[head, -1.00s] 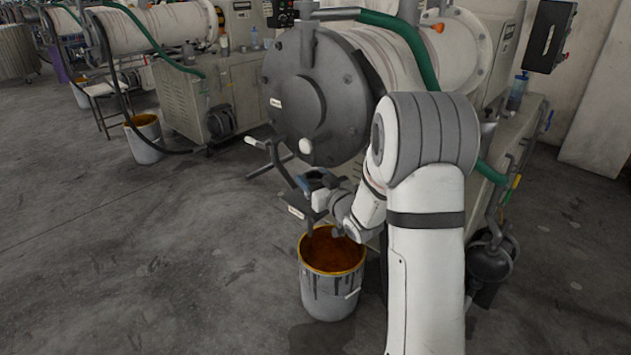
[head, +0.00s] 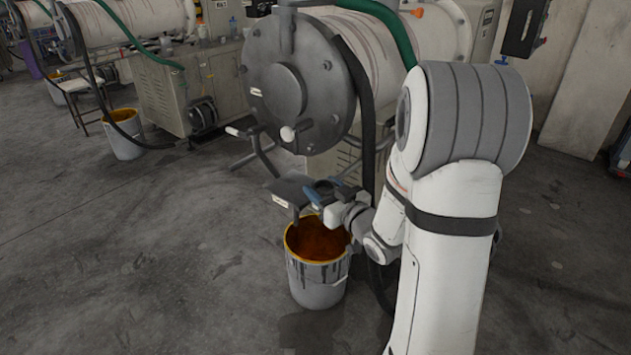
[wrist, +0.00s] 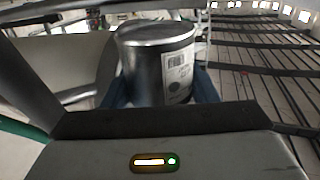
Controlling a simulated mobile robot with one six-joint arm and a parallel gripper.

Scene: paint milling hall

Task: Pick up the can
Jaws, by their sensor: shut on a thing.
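The can (wrist: 160,62) is a dark, shiny metal cylinder with a lid and a white barcode label, seen in the wrist view. My gripper (wrist: 161,86) is shut on it, with a blue finger on each side of the can. The lower part of the can is hidden behind the gripper body. In the head view, my gripper (head: 326,192) is at the end of the arm, above and beside the paint bucket. The can is too small and dark there to make out clearly.
A bucket of orange-brown paint (head: 316,285) stands on the floor under a grey spout plate (head: 291,192). The large mill drum (head: 285,85) stands just behind my gripper. Another bucket (head: 124,140) is far left. The floor (head: 130,260) at left is clear.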

